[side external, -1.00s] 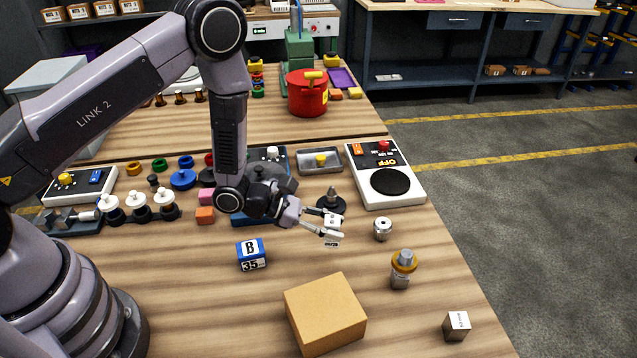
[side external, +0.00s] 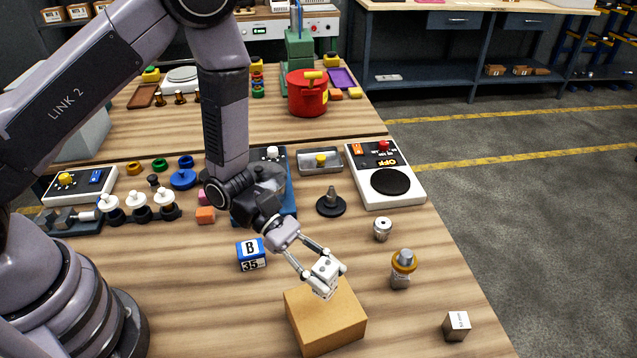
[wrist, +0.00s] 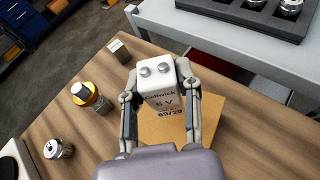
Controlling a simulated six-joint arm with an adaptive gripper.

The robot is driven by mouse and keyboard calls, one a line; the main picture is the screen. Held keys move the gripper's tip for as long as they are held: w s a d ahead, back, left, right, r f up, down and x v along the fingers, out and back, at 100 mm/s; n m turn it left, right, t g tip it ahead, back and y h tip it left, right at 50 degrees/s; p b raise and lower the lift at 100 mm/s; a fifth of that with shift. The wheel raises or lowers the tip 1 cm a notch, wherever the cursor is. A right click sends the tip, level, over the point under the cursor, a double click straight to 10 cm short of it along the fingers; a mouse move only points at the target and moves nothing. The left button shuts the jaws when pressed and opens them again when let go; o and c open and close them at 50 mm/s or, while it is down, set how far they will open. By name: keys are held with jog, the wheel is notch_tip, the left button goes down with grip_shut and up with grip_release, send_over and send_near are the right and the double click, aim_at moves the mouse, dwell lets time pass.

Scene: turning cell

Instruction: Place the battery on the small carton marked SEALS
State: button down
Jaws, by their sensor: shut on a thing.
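My gripper (side external: 327,270) is shut on the white battery (side external: 322,281), which has two round terminals on top. In the wrist view the battery (wrist: 160,88) reads 6 V, and the fingers of my gripper (wrist: 158,95) sit on both its sides. The battery overlaps the far part of the top of a plain tan carton (side external: 330,318); whether it touches is unclear. The carton also shows behind the battery in the wrist view (wrist: 212,112). I read no SEALS marking on the carton's visible faces.
A blue block marked B 35 (side external: 251,255) stands left of the carton.

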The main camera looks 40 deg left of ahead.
jog(key=shift+f, duration=2)
jog(key=shift+f, duration=0.1)
jog(key=c, duration=0.8)
grip_release()
